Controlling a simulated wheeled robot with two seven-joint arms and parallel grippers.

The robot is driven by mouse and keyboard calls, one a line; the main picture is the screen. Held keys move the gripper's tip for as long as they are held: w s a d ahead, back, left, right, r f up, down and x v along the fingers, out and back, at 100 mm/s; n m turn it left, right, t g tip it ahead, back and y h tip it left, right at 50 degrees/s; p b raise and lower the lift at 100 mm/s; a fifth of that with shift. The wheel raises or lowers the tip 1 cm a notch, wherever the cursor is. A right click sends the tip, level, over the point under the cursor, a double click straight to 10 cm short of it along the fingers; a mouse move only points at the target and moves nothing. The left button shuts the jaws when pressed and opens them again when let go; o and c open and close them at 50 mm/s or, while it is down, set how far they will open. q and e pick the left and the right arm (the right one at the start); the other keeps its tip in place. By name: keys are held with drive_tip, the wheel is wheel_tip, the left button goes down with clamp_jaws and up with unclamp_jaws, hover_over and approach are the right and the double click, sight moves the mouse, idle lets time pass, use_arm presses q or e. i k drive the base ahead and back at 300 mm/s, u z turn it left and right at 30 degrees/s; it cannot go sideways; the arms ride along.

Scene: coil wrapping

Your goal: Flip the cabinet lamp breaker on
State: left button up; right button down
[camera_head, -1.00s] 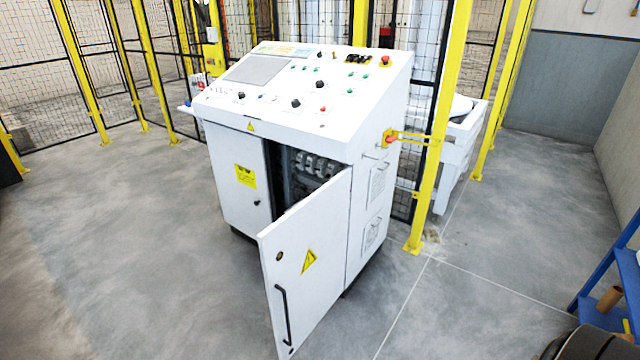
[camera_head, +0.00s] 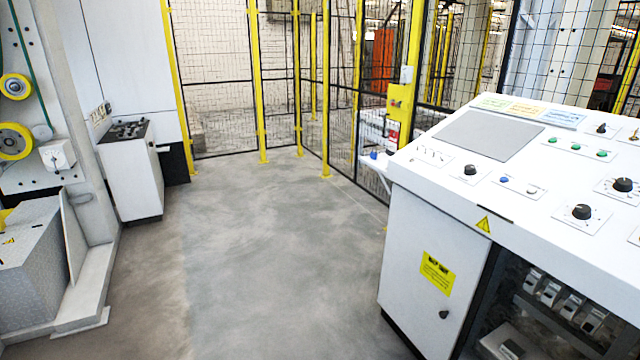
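The white control cabinet (camera_head: 415,275) stands at the right of the head view, under a sloped panel with knobs and buttons. Its left door is shut and bears a yellow warning label (camera_head: 437,273). The right compartment is open and dark inside. A row of several grey-white breakers (camera_head: 562,300) shows in it, at the lower right. I cannot tell the position of their levers, or which one is for the lamp. The open right door is out of view. Neither of my grippers is in view.
A small white console (camera_head: 131,180) stands at the left back, near a machine with yellow wheels (camera_head: 14,141). Yellow-post mesh fencing (camera_head: 258,85) runs along the back. The grey floor (camera_head: 260,250) between the machine and the cabinet is clear.

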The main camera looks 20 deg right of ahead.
sight(588, 327)
drive_tip(key=z, duration=0.15)
drive_tip(key=i, duration=1.55)
drive_tip(key=z, duration=1.3)
drive_tip(key=i, duration=1)
drive_tip(key=z, duration=1.35)
drive_tip(key=i, duration=0.3)
drive_tip(key=z, duration=0.05)
